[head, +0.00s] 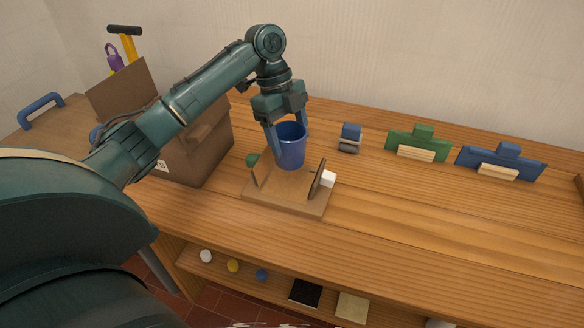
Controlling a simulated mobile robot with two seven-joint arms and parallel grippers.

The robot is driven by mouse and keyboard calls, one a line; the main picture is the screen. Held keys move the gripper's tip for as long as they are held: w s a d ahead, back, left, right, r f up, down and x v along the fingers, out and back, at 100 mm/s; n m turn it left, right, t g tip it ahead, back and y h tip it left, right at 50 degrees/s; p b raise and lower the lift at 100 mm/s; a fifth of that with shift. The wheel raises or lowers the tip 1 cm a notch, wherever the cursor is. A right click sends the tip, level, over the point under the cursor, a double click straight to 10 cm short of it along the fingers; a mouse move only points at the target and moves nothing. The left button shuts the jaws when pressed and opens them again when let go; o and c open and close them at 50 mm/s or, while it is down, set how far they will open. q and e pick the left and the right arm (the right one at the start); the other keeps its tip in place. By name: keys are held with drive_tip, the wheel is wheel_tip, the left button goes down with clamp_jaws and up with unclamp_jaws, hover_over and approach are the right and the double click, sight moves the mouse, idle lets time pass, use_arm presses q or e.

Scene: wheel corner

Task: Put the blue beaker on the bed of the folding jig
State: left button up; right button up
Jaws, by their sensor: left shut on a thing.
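The blue beaker (291,150) is upright with its open rim up. My left gripper (286,130) comes down from above and is shut on the beaker, with a finger along its left side. The beaker is over the folding jig (285,203), a wooden board with small upright flaps at its left and right. From this view I cannot tell whether the beaker's base touches the jig's bed or hangs just above it. My right gripper is not in view.
A cardboard box (205,150) with open flaps stands left of the jig. A small blue and grey block (349,138), a green holder (418,145) and a blue holder (500,162) stand along the back. A lower shelf holds small balls.

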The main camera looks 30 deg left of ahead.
sight(280, 126)
use_arm(q)
wheel_tip(280, 126, down, 7)
drive_tip(key=shift+f, duration=0.15)
drive_tip(key=shift+f, duration=0.1)
idle(0.3)
drive_tip(key=o, duration=1.1)
drive_tip(key=v, duration=1.1)
drive_tip(key=shift+a+r, duration=0.2)
drive_tip(key=shift+r, duration=0.4)
drive_tip(key=shift+r, duration=0.1)
